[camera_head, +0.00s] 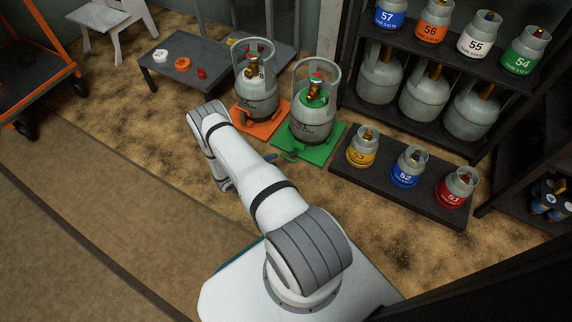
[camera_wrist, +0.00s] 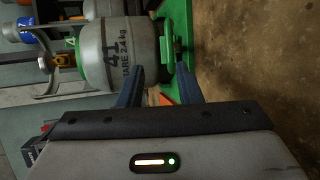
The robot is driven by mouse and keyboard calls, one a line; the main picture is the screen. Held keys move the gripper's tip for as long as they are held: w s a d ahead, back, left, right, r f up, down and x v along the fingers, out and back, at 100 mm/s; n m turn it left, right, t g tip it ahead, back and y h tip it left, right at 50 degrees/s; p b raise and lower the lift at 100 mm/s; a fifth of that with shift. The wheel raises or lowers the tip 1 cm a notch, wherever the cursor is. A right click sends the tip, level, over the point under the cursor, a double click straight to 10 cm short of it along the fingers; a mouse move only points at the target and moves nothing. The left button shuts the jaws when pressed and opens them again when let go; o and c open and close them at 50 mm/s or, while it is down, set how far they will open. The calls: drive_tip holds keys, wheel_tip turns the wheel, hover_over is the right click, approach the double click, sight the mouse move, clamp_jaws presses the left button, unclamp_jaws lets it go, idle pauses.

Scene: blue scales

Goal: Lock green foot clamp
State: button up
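The green platform (camera_head: 321,148) lies on the floor with a grey gas cylinder (camera_head: 312,118) with a green top upright on it. A small green foot clamp (camera_head: 290,155) sits at the platform's near left edge. In the wrist view the cylinder (camera_wrist: 117,45), marked 41, appears sideways, with the green platform (camera_wrist: 180,15) beside it. My gripper (camera_wrist: 160,72) has its two blue fingers apart, with no object visibly held, close to the cylinder's foot and platform edge. In the head view my arm mostly hides the gripper.
An orange platform (camera_head: 270,119) with another grey cylinder (camera_head: 256,92) stands just left. A dark low platform (camera_head: 398,195) with small yellow, blue and red cylinders stands at right, before a loaded shelf (camera_head: 425,122). A low table (camera_head: 160,82) is behind.

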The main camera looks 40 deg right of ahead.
sight(286, 157)
drive_tip(key=shift+s+d+f, duration=0.1)
drive_tip(key=shift+s+f, duration=0.1)
drive_tip(key=shift+f, duration=0.55)
drive_tip(key=shift+d+f, duration=0.2)
drive_tip(key=shift+d, duration=0.1)
drive_tip(key=b+x, duration=0.2)
drive_tip(key=x, duration=0.4)
drive_tip(key=shift+b, duration=0.4)
drive_tip(key=shift+d, duration=0.5)
clamp_jaws()
